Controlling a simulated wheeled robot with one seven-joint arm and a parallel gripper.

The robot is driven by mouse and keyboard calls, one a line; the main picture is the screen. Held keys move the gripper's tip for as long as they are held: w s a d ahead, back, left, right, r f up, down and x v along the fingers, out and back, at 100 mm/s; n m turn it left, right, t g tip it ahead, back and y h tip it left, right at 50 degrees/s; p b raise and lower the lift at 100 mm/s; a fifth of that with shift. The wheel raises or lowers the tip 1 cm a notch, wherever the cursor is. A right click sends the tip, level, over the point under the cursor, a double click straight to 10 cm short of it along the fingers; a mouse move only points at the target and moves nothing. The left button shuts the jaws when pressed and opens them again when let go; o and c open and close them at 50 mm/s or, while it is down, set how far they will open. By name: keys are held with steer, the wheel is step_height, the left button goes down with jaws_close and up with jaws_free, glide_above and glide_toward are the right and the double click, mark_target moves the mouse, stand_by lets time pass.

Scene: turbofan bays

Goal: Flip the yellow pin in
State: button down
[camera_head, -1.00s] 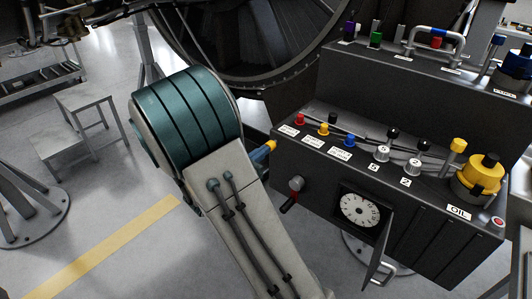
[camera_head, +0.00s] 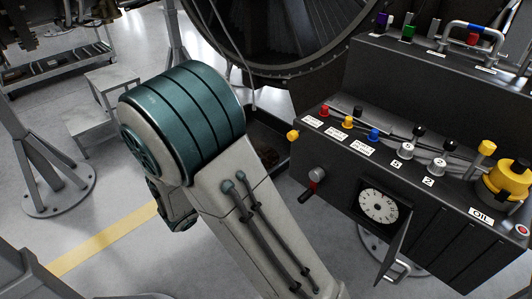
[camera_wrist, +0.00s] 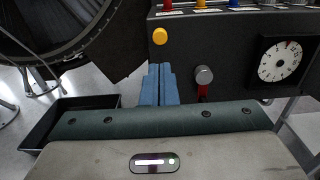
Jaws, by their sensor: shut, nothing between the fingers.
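A yellow pin (camera_head: 347,122) stands between a red pin (camera_head: 325,110) and a blue pin (camera_head: 373,134) in a labelled row on top of the dark control box. The base of this yellow pin shows at the top edge of the wrist view (camera_wrist: 200,3). A separate round yellow knob (camera_head: 293,134) sits at the left end of the box's front; it also shows in the wrist view (camera_wrist: 160,36). My gripper (camera_wrist: 160,67) has its blue fingers shut and empty, pointing up just below this knob, apparently apart from it. My arm hides the gripper in the head view.
A grey knob with a red lever (camera_wrist: 204,77) is close right of the fingers. A round dial (camera_head: 379,206) with an open cover (camera_head: 393,250) is further right. A black tray (camera_wrist: 65,117) lies left. A yellow-capped OIL fitting (camera_head: 507,180) stands at the box's right.

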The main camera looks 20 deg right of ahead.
steer(key=shift+v, duration=1)
steer(key=shift+d, duration=0.1)
steer(key=s+d+r+m+g+y+p, duration=0.1)
steer(key=s+d+m+g+y, duration=0.25)
steer(key=s+m, duration=0.3)
steer(key=s+d+m+g+y+p, duration=0.1)
steer(key=s+d+m+g+y, duration=0.2)
steer(key=s+m+g+y, duration=0.3)
steer(key=s+a+r+m+t+y+p, duration=0.2)
steer(key=a+r+m+t+y, duration=0.3)
steer(key=m, duration=0.5)
steer(key=shift+s+a+r+y, duration=0.3)
steer(key=shift+a+r+y, duration=0.15)
steer(key=shift+y, duration=0.5)
steer(key=shift+m, duration=0.25)
